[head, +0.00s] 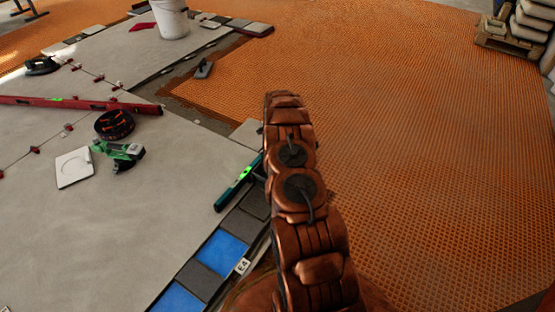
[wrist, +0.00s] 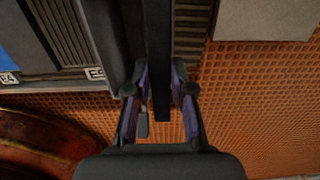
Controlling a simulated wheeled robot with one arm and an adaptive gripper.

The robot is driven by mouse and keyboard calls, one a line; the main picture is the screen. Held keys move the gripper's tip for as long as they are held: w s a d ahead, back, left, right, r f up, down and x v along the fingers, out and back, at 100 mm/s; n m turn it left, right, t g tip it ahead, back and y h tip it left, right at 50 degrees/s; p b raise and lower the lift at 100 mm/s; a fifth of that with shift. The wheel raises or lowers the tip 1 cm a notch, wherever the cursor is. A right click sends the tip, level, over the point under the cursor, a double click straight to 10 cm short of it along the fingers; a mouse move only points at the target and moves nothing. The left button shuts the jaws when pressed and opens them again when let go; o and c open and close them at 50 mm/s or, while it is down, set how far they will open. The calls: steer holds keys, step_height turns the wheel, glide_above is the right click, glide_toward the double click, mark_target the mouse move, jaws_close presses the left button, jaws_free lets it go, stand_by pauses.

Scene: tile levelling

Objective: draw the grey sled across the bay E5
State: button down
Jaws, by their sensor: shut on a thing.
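In the wrist view my gripper (wrist: 158,92) is shut on a narrow dark upright bar. The bar seems to belong to the grey sled (wrist: 159,50), but I cannot see the sled's whole outline. Bay E5, by its label (wrist: 95,73), lies at the upper left of the wrist view, with dark ribbed bedding (wrist: 62,32) in it. More ribbed bedding shows right of the bar. In the head view my arm hides the gripper, the sled and most of this bay.
The E4 label (head: 242,266) and blue squares (head: 221,250) lie left of my arm. A black-and-green level (head: 238,182) lies beside it. A red level (head: 75,104), green tool (head: 121,153) and white bucket (head: 173,18) stand on the grey floor.

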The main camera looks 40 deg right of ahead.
steer(key=shift+w+d+p, duration=0.15)
steer(key=shift+d+p, duration=0.3)
steer(key=shift+d, duration=0.05)
steer(key=shift+w+d+p, duration=0.15)
steer(key=shift+d+p, duration=0.25)
steer(key=shift+d, duration=0.1)
steer(key=shift+w+d+r, duration=0.1)
steer(key=shift+w+d, duration=0.05)
steer(key=shift+d, duration=0.1)
steer(key=c, duration=1)
jaws_free()
steer(key=shift+a, duration=0.15)
step_height(320, 180, up, 12)
